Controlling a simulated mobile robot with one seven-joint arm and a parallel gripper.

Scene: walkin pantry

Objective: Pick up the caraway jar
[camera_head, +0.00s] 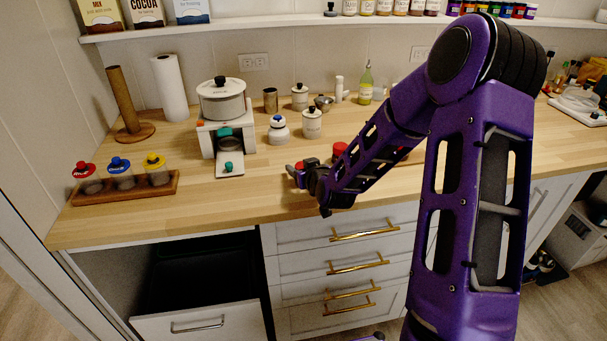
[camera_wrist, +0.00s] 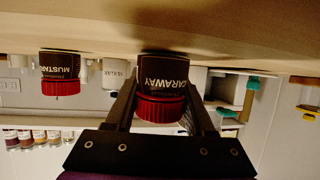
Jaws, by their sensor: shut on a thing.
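The caraway jar (camera_wrist: 166,70) has a dark label reading CARAWAY and a red lid, and appears upside down in the wrist view. My gripper (camera_wrist: 162,88) has one finger on each side of it, shut on it near the lid. The jar's base is by the wooden counter; I cannot tell whether it is lifted. In the head view my gripper (camera_head: 302,176) is low over the counter's front part, and the jar is mostly hidden there. A similar red-lidded mustard jar (camera_wrist: 61,72) stands apart, to the left in the wrist view.
The wooden counter (camera_head: 230,203) has free room left of my gripper. A rack with coloured-lid jars (camera_head: 125,188) is at left. A white stand with a pot (camera_head: 222,100) and white canisters (camera_head: 312,123) stand behind. An open drawer (camera_head: 200,322) juts out below.

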